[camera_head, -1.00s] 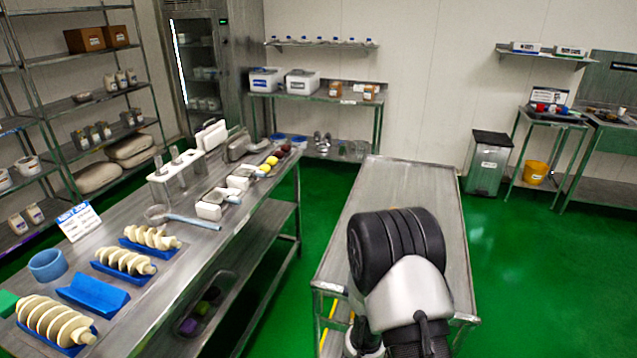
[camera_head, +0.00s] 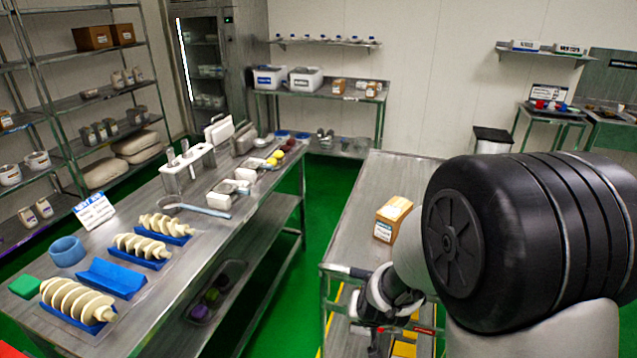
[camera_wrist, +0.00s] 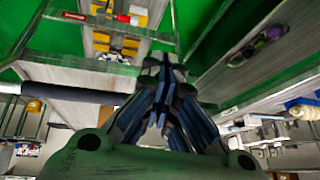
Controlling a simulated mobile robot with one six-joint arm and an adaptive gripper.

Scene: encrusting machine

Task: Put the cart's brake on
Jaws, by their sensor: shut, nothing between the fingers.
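The cart (camera_head: 362,180) is a steel table on the right of the head view, with a rail at its near end. My gripper (camera_head: 372,332) is low at that near end, in front of the rail. In the wrist view my gripper (camera_wrist: 160,66) is shut and empty, its fingertips apart from the red piece. A small red piece (camera_head: 422,330) shows on a lower bar of the cart, right of my gripper. The wrist view also shows a red piece (camera_wrist: 74,16) on a bar at upper left. I cannot tell whether it is the brake. My arm hides the cart's right side.
Yellow items (camera_head: 404,348) lie low in the cart. A long steel table (camera_head: 140,310) with blue trays and white screw-like parts stands at left. Green floor (camera_head: 322,205) is free between table and cart.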

